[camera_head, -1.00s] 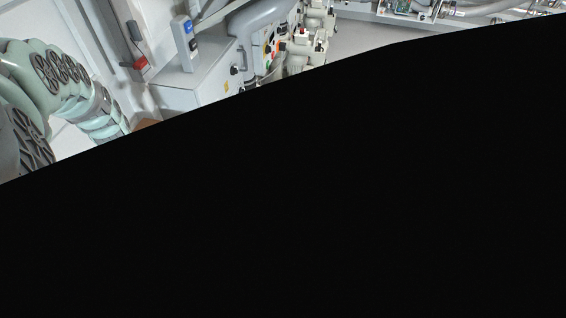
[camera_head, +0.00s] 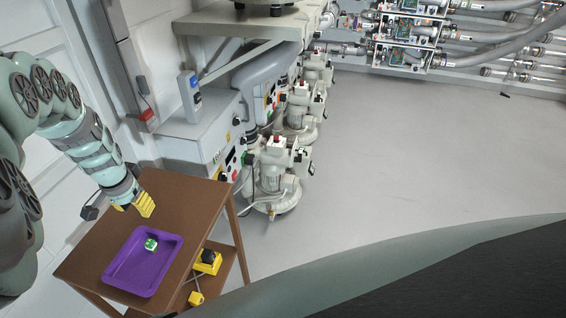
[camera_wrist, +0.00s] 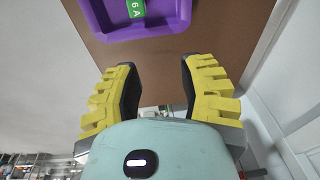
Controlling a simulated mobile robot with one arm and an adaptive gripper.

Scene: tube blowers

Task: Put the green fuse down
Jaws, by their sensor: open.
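The green fuse (camera_head: 151,244) lies in the purple tray (camera_head: 165,276) on the brown table. In the wrist view the fuse (camera_wrist: 136,8) shows at the top edge, partly cut off, with "6 A" on its green face, inside the tray (camera_wrist: 184,14). My gripper (camera_head: 146,209), with yellow fingers, is above the table's back edge, behind the tray and apart from the fuse. In the wrist view my gripper (camera_wrist: 158,82) is open, with nothing between its fingers.
The brown table (camera_head: 185,195) has a lower shelf with a yellow and black device (camera_head: 207,262) and a small yellow block (camera_head: 196,298). Several blowers (camera_head: 272,178) and a grey cabinet (camera_head: 195,138) stand behind it. Grey floor (camera_head: 400,150) is clear to the right.

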